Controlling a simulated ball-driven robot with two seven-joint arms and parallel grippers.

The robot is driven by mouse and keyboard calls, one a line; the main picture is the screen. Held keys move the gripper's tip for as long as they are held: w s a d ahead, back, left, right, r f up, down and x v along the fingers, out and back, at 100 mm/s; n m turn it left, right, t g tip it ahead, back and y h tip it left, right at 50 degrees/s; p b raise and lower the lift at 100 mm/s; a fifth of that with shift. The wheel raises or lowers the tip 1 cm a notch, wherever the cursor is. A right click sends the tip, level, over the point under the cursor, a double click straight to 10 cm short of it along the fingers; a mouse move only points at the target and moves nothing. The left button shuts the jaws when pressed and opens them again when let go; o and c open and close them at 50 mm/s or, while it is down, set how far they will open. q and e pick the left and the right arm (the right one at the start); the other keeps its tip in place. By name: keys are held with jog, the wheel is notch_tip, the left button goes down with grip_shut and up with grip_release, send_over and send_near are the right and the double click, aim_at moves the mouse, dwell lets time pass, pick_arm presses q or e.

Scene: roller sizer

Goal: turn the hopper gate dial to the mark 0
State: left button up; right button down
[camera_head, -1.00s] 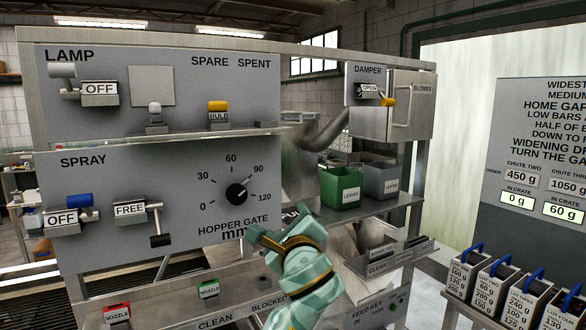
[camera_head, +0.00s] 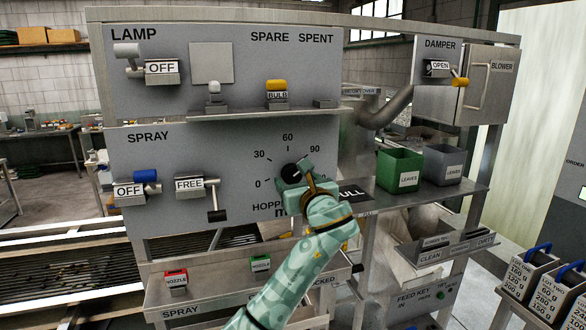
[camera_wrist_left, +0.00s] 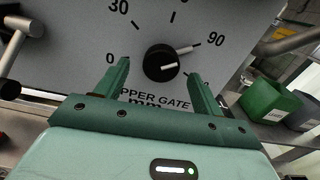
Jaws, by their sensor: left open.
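The hopper gate dial (camera_head: 291,172) is a round black knob on the grey panel, with a scale of numbers around it. In the left wrist view the dial (camera_wrist_left: 160,60) shows clearly, and its light pointer is directed toward 90. My left gripper (camera_head: 302,190) is in front of the dial and partly hides it and the lettering below. In the left wrist view the left gripper (camera_wrist_left: 158,70) is open, with one finger on each side below the dial. I cannot tell whether they touch it. The mark 0 (camera_wrist_left: 110,58) lies near the left finger. My right gripper is not in view.
The free lever (camera_head: 190,185) and the spray lever (camera_head: 130,190) stick out left of the dial. A shelf (camera_head: 250,115) juts out above it. A green bin (camera_head: 400,167) stands to the right. A lower ledge holds red and green nozzle blocks.

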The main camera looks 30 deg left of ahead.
aim_at(293, 175)
pick_arm(q)
jog(key=x, duration=0.3)
jog(key=shift+w+r+p, duration=0.1)
jog(key=shift+w+p, duration=0.05)
jog(key=shift+p, duration=0.25)
jog(key=shift+w+a, duration=0.15)
jog(key=shift+w, duration=0.15)
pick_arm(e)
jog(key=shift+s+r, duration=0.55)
pick_arm(q)
jog(key=shift+s, duration=0.15)
jog(key=c, duration=1)
